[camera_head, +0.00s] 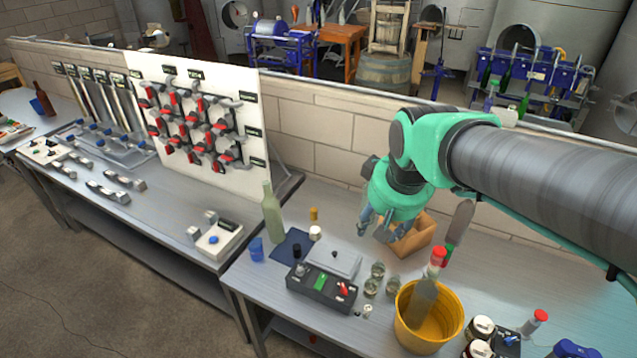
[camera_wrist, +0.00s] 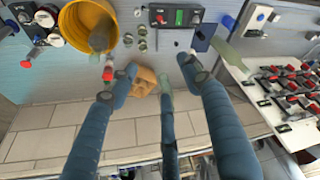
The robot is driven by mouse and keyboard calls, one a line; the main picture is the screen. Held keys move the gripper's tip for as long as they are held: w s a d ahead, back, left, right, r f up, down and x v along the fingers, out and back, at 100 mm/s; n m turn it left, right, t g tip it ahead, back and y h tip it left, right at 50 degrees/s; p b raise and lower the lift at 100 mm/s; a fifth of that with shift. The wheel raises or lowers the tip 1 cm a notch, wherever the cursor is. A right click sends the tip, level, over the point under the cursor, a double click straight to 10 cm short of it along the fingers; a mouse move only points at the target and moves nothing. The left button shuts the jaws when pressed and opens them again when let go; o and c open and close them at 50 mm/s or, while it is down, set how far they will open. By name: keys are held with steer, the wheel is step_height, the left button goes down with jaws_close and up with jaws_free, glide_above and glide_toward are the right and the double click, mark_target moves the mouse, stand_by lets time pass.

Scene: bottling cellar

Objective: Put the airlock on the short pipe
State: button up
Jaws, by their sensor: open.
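My gripper (camera_head: 376,228) is open and empty above the back of the steel bench, over an open cardboard box (camera_head: 410,236). In the wrist view its blue fingers (camera_wrist: 160,80) are spread, with the box (camera_wrist: 143,82) below between them. I cannot tell for sure which thing is the airlock or the short pipe. A flat grey plate (camera_head: 345,264) with a small dark stub stands left of the gripper. Small pale pieces (camera_head: 367,311) lie in front of several glass jars (camera_head: 378,270). A white-topped piece (camera_head: 315,233) stands near a blue mat.
A black control box (camera_head: 320,288) stands at the bench front. A green bottle (camera_head: 272,215), blue cup (camera_head: 256,250) and dark blue mat (camera_head: 290,236) are at left. A tiled wall (camera_head: 340,150) runs behind.

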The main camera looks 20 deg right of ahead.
steer(key=s+a+r+t, duration=0.1)
steer(key=s+a+r, duration=0.1)
steer(key=s+a, duration=0.5)
steer(key=s, duration=0.3)
steer(key=shift+a+r+y, duration=0.15)
steer(key=shift+r+y, duration=0.2)
steer(key=shift+y, duration=0.05)
steer(key=shift+f, duration=0.1)
step_height(320, 180, down, 8)
steer(key=b, duration=0.7)
steer(key=shift+r+b, duration=0.25)
steer(key=shift+b, duration=0.05)
